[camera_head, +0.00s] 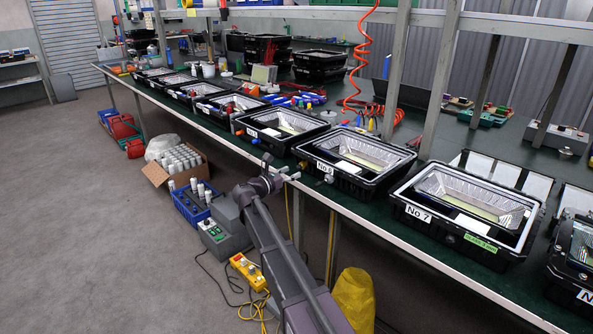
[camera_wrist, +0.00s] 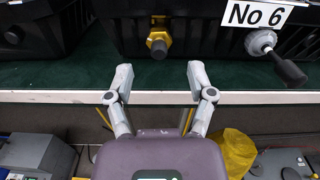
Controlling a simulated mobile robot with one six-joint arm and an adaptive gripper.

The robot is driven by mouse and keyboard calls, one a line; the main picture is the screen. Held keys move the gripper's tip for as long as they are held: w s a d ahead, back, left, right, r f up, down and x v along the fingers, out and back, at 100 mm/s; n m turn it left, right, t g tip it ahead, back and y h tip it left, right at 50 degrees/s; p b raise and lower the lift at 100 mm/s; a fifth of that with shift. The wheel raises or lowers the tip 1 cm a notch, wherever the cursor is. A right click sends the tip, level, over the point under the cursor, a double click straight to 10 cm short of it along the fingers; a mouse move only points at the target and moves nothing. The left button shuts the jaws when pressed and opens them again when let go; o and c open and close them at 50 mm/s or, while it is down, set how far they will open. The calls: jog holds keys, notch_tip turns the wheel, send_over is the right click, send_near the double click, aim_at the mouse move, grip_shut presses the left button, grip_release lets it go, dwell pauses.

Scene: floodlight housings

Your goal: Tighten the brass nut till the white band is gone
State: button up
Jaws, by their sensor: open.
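The brass nut (camera_wrist: 158,41) is on the front wall of the black floodlight housing labelled No 6 (camera_wrist: 210,30), left of the label. A dark round end faces the wrist camera below the brass part. I cannot make out a white band in either view. My gripper (camera_wrist: 159,78) is open and empty, its two fingers spread to the left and right of the nut's line and short of it. In the head view my gripper (camera_head: 291,177) is at the bench's front edge, just below the No 6 housing (camera_head: 352,185).
A grey fitting (camera_wrist: 262,41) with a black end sticks out right of the nut. Other housings line the green bench (camera_head: 400,222) on both sides, including No 7 (camera_head: 468,212). Below are a yellow bag (camera_head: 354,300), a blue crate (camera_head: 190,211) and a yellow control box (camera_head: 247,271).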

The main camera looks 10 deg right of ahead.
aim_at(297, 169)
jog(key=shift+x, duration=1.85)
grip_shut()
